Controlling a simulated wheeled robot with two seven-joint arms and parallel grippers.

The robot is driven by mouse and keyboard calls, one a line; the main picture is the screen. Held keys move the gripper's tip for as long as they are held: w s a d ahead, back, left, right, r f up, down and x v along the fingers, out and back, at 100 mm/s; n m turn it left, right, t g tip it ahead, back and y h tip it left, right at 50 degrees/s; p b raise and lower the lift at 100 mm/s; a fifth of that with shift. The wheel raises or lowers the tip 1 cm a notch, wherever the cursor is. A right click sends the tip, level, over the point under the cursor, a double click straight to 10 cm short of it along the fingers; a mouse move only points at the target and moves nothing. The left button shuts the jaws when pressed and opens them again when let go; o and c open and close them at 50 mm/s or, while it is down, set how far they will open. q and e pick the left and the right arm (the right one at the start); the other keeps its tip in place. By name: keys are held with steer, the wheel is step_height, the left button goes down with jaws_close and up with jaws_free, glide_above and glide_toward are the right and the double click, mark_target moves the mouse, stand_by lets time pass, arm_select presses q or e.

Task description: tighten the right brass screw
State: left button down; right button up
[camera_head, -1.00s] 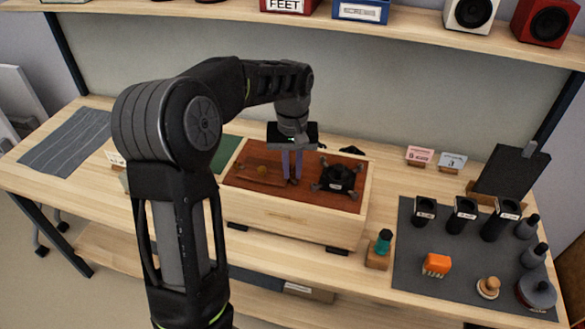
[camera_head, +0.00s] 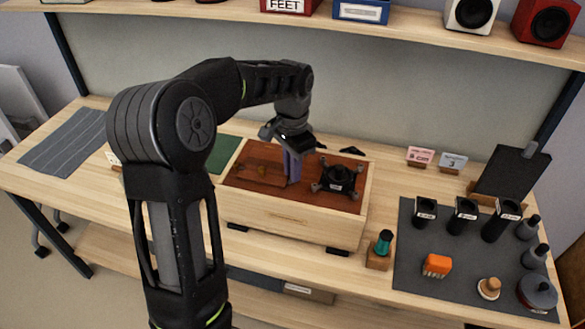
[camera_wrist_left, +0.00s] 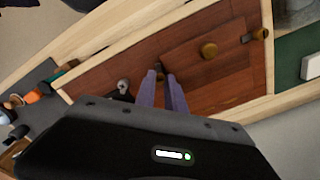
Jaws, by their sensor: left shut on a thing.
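A wooden box (camera_head: 285,223) with a red-brown inset panel stands on the table. A brown wooden plate (camera_head: 258,172) lies on the panel; it also shows in the wrist view (camera_wrist_left: 232,47). A brass knob (camera_wrist_left: 209,50) sits mid-plate, and a brass screw (camera_wrist_left: 258,33) is at its left end, on the right in the wrist view. My left gripper (camera_head: 291,180) points down at the plate's right end. Its purple fingertips (camera_wrist_left: 159,70) are shut on the right brass screw, which they mostly hide. My right gripper is out of view.
A black four-legged part (camera_head: 338,179) sits on the panel just right of my fingers. A teal-topped driver (camera_head: 383,243) stands right of the box. A dark mat (camera_head: 410,277) holds black cups and an orange block (camera_head: 437,266). A green mat (camera_head: 222,154) lies left.

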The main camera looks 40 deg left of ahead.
arm_select(q)
steer(key=m, duration=1.1)
steer(key=shift+p, duration=0.3)
steer(key=m, duration=0.3)
steer(key=shift+m, duration=0.4)
steer(key=c, duration=1.4)
jaws_free()
